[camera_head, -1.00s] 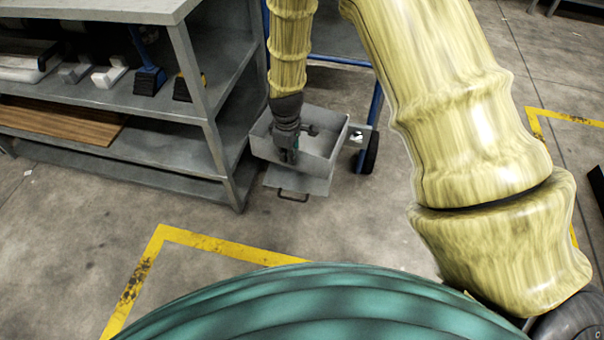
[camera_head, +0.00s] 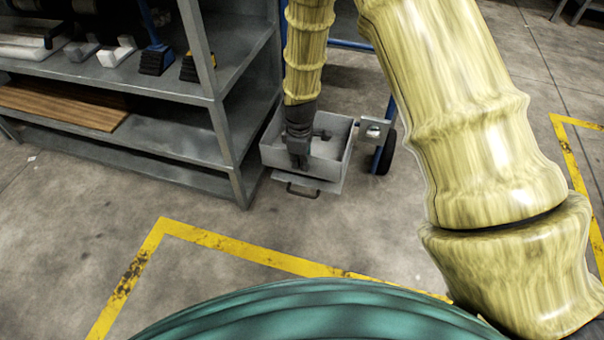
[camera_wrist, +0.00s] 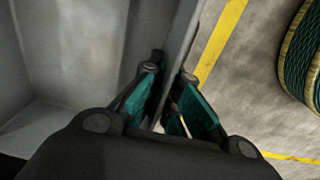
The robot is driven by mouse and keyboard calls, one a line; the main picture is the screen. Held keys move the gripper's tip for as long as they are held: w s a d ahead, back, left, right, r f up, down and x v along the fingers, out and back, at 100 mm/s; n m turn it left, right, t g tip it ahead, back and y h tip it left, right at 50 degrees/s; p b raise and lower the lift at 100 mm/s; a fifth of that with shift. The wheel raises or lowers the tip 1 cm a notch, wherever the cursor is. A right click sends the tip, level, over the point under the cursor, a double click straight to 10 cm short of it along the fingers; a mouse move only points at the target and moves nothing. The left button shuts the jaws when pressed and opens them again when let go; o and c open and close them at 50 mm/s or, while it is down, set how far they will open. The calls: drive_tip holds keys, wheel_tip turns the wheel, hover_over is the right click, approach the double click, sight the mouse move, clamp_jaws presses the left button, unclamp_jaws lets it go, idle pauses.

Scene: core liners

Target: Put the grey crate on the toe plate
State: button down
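The grey crate (camera_head: 330,172) is an open-topped box at the foot of a blue-framed hand truck (camera_head: 379,134), right of the shelf. My gripper (camera_head: 300,160) points down at the crate. In the wrist view my gripper (camera_wrist: 172,85) has its teal-padded fingers on both sides of the crate's thin wall (camera_wrist: 183,35), seemingly closed on it. The crate's inside lies to the left.
A grey metal shelf (camera_head: 160,140) with several items stands close left of the crate. A black wheel (camera_head: 386,152) is at its right. Yellow lines (camera_head: 240,250) mark open concrete floor in front.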

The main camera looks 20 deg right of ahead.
sight(301, 173)
drive_tip(key=shift+f+b, duration=0.95)
drive_tip(key=shift+f, duration=1.45)
drive_tip(key=shift+r, duration=0.1)
drive_tip(key=c, duration=1.6)
unclamp_jaws()
drive_tip(key=shift+c, duration=0.2)
wheel_tip(301, 173, up, 12)
drive_tip(key=p, duration=0.5)
drive_tip(key=shift+s+p, duration=0.15)
drive_tip(key=shift+p, duration=0.2)
